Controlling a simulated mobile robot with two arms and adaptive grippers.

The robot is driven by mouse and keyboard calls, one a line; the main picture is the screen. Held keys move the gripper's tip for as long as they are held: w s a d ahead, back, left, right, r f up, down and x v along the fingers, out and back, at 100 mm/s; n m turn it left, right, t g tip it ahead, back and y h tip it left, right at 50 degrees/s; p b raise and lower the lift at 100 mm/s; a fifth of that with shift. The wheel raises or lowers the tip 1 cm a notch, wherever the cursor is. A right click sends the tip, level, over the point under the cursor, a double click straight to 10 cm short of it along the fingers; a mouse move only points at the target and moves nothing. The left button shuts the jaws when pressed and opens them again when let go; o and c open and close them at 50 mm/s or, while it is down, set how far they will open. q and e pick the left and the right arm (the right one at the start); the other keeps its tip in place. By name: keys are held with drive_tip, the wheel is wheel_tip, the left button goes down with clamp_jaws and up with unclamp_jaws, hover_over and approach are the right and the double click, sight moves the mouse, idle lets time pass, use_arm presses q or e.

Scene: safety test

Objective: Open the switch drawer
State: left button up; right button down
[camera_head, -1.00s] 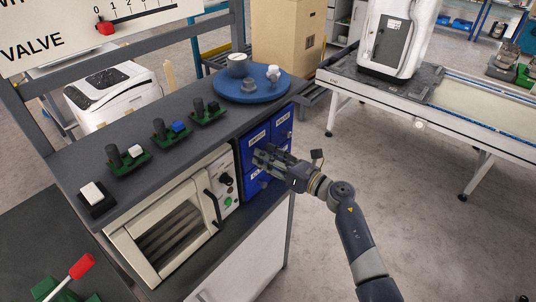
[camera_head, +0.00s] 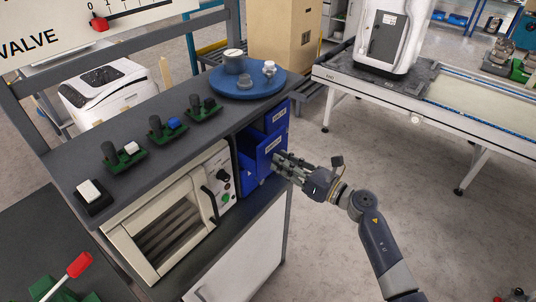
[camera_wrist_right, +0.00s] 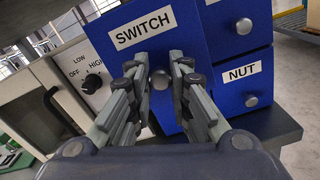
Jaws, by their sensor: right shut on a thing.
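The switch drawer (camera_head: 262,152) is blue and stands pulled out from the blue cabinet, with its open top showing. In the right wrist view its front (camera_wrist_right: 190,25) carries a "SWITCH" label and a round grey knob (camera_wrist_right: 160,80). My right gripper (camera_head: 280,164) is at the drawer front. In the right wrist view its fingers (camera_wrist_right: 160,72) are closed on the knob, one on each side. My left gripper is not in view.
A "NUT" drawer (camera_wrist_right: 238,76) is beside the switch drawer. A white oven (camera_head: 170,225) stands left of the cabinet.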

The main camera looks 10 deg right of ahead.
drive_tip(key=v, duration=0.6)
drive_tip(key=shift+s+d+b, duration=0.25)
drive_tip(key=shift+b, duration=0.2)
drive_tip(key=c, duration=1.5)
unclamp_jaws()
drive_tip(key=shift+o, duration=0.2)
drive_tip(key=v, duration=1.2)
